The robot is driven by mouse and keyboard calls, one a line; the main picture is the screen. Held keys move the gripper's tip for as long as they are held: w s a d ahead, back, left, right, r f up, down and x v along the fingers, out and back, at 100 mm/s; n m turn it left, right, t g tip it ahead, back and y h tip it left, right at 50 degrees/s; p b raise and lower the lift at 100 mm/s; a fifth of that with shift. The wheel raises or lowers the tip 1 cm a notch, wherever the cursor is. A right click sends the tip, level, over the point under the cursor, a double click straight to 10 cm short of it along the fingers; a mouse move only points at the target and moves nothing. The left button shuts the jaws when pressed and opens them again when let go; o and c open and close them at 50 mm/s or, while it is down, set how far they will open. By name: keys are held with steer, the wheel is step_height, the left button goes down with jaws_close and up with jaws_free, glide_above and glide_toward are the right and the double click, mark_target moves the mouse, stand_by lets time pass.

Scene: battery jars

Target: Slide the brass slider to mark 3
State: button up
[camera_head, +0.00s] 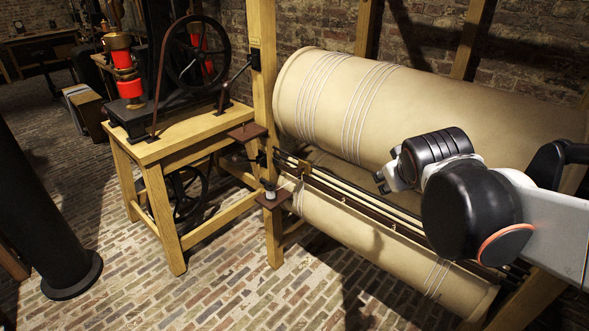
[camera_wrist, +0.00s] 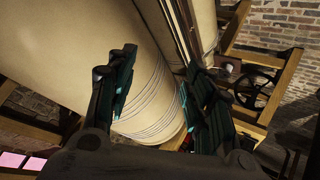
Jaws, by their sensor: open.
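The brass slider (camera_head: 304,168) is a small brass-coloured block near the left end of the long rails (camera_head: 350,192) that run between two large cream rollers. Small pale points show along the rails, but I cannot read any number, so I cannot tell which is mark 3. My gripper (camera_head: 387,179) is in front of the upper roller, right of the slider and apart from it. In the wrist view my gripper (camera_wrist: 165,85) has its two dark fingers spread with nothing held between them. I cannot make out the slider clearly in the wrist view.
The upper roller (camera_head: 430,105) and lower roller (camera_head: 350,235) carry pale cord bands. A wooden post (camera_head: 263,60) stands left of the rails. A wooden bench (camera_head: 165,145) with a black wheel (camera_head: 195,50) is further left. The brick floor (camera_head: 130,270) is open at the front left.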

steer(key=w+a+f+n+t, duration=0.1)
steer(key=w+a+f+n, duration=0.15)
steer(key=w+a, duration=0.45)
steer(key=w+a+f+n+t, duration=0.1)
steer(key=w+a+f+n, duration=0.2)
steer(key=w, duration=0.9)
steer(key=n+t+h+b, duration=0.3)
steer(key=n+b, duration=0.2)
steer(key=n, duration=0.8)
glide_toward(295, 174)
steer(key=x, duration=0.9)
steer(key=shift+w+d+f, duration=0.1)
steer(key=shift+w, duration=0.2)
steer(key=shift+w+d, duration=0.2)
steer(key=shift+w, duration=0.45)
steer(key=shift+c, duration=0.2)
steer(key=shift+d, duration=0.1)
jaws_close()
